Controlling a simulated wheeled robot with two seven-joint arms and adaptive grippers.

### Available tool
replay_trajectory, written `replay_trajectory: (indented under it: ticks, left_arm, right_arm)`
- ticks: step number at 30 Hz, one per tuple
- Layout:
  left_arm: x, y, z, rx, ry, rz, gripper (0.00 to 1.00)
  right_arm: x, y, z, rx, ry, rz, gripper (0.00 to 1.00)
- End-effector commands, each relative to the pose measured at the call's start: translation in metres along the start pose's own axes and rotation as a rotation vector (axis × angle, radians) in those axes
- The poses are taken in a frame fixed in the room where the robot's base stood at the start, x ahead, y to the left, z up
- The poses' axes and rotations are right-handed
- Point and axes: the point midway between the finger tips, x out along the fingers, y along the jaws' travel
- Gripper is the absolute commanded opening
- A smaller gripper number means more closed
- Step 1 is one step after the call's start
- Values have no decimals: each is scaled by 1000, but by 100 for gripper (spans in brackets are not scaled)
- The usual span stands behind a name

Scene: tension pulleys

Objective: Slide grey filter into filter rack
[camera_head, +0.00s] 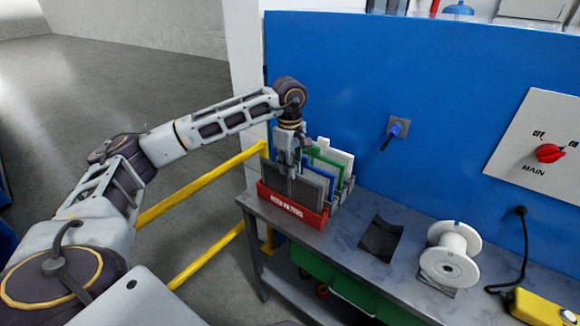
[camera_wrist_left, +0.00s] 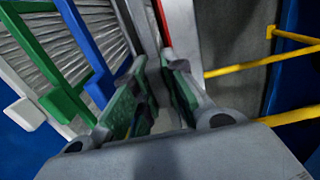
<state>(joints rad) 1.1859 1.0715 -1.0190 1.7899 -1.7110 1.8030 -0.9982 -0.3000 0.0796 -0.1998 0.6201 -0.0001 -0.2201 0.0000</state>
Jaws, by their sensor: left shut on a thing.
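The grey filter (camera_head: 311,184) is a ribbed panel standing upright among the row of filters, just behind the front wall of a red bin (camera_head: 293,209). My left gripper (camera_head: 291,167) points down over it and is shut on its upper edge. In the left wrist view the green-padded fingers (camera_wrist_left: 154,97) close on a thin grey edge, partly hidden by the fingers. The filter rack (camera_head: 346,187) stands behind, holding blue (camera_head: 319,186), green (camera_head: 327,161) and white (camera_head: 340,156) filters. I cannot tell whether the grey filter's lower edge is in the bin or a rack slot.
The bin and rack stand at the left end of a grey bench (camera_head: 345,228) against a blue wall. A dark bent sheet (camera_head: 381,239), a white spool (camera_head: 450,253) and a yellow device (camera_head: 541,307) lie to the right. A yellow rail (camera_head: 200,185) runs left of the bench.

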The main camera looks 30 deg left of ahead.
Motion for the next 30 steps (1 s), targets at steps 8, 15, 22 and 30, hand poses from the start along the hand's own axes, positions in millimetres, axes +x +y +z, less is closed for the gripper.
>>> replay_trajectory:
  ticks: [8, 15, 22, 30]
  left_arm:
    - [6, 0, 0, 0, 0, 1, 0]
    - [10, 0, 0, 0, 0, 1, 0]
    - [11, 0, 0, 0, 0, -1, 0]
    - [11, 0, 0, 0, 0, -1, 38]
  right_arm:
    - [5, 0, 0, 0, 0, 0, 0]
    - [7, 0, 1, 0, 0, 0, 0]
    - [7, 0, 1, 0, 0, 0, 0]
    - [7, 0, 1, 0, 0, 0, 0]
